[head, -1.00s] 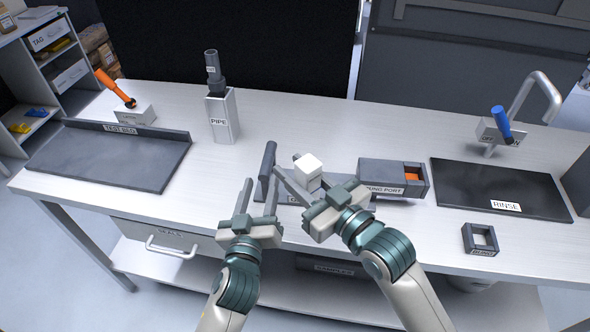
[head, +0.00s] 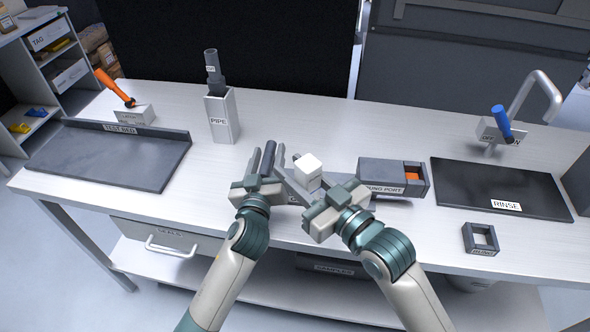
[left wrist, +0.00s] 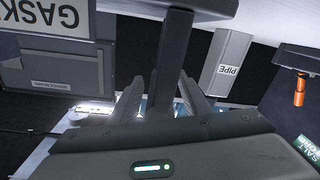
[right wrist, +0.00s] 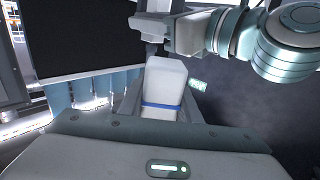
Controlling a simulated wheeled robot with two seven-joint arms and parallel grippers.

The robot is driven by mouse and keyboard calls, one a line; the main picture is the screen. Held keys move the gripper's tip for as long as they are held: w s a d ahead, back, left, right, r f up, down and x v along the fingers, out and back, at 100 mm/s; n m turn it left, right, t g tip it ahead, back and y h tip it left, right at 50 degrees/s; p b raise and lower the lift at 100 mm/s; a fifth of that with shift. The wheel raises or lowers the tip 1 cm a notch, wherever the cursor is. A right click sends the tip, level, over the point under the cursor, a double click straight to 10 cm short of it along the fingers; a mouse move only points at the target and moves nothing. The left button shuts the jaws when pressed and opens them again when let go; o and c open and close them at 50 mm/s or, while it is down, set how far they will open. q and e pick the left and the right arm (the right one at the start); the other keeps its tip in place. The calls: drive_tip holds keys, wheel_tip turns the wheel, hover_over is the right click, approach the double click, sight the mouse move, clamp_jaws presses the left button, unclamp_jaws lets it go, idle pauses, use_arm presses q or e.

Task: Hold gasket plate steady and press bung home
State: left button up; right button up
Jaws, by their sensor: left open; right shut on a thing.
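The white bung (head: 308,166) is in my right gripper (head: 298,180), which is shut on it. In the right wrist view the bung (right wrist: 165,85) is a pale block with a blue band between the fingers. My left gripper (head: 267,163) is open, with a finger on either side of a dark upright handle (head: 269,150). In the left wrist view the handle (left wrist: 174,60) stands between the open fingers, and a panel lettered GASK (left wrist: 55,50) shows beside it. The gasket plate in the head view is mostly hidden by my grippers. The bung is left of the port box (head: 384,172).
The port box has an orange patch inside. A square holder (head: 466,240) stands at the front right, by the dark RINSE mat (head: 465,185). A pipe stand (head: 222,120) is behind on the left. A dark tray (head: 90,165) lies far left. The bench between tray and grippers is clear.

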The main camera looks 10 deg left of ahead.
use_arm(q)
drive_tip(key=shift+w, duration=0.55)
clamp_jaws()
